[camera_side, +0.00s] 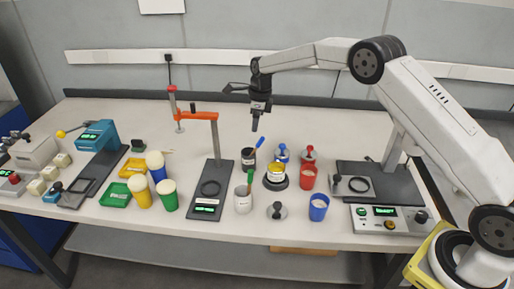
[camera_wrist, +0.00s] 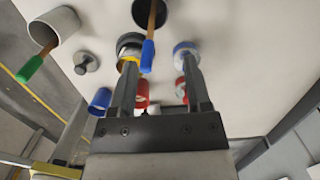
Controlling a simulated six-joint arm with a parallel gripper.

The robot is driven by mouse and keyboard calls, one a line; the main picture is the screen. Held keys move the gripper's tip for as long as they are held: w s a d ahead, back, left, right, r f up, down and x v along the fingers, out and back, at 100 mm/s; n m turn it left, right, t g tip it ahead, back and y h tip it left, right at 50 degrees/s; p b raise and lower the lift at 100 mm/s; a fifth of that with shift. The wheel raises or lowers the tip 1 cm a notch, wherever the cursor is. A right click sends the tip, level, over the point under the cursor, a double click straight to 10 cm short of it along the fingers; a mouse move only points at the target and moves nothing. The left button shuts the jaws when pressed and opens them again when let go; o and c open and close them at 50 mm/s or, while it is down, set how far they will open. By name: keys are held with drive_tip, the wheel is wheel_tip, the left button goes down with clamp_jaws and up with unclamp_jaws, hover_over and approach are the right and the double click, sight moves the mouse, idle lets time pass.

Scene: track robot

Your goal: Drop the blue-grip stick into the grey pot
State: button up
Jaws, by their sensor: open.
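The blue-grip stick (camera_side: 260,142) leans in a dark pot (camera_side: 248,158), its blue grip up and tilted to the right. In the wrist view its blue grip (camera_wrist: 148,55) shows near the gap between my fingers. The grey pot (camera_side: 243,204) stands nearer the front edge, with a green-grip stick (camera_side: 251,177) leaning in it. The grey pot also shows at the upper left of the wrist view (camera_wrist: 66,22). My gripper (camera_side: 255,126) is open, points down and is just above the blue grip, with nothing held between its fingers (camera_wrist: 160,66).
A yellow-topped container on a black base (camera_side: 276,175), red cup (camera_side: 308,180), blue cup (camera_side: 319,208) and grey knobbed weight (camera_side: 277,211) stand close to the pots. An orange-armed stand (camera_side: 213,160) rises at left. The table behind the pots is clear.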

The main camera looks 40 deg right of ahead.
wheel_tip(320, 180, up, 6)
drive_tip(key=shift+s+d, duration=0.25)
idle(0.5)
drive_tip(key=s+a+f+n, duration=0.1)
drive_tip(key=s+n, duration=1.2)
drive_tip(key=s, duration=0.3)
drive_tip(key=s+a+f+n+t+h, duration=0.1)
drive_tip(key=s+f+n, duration=0.1)
drive_tip(key=s+n, duration=1.2)
drive_tip(key=s, duration=0.3)
drive_tip(key=shift+s+a+f+t, duration=0.25)
drive_tip(key=shift+a+f+t, duration=0.05)
drive_tip(key=shift+a, duration=0.05)
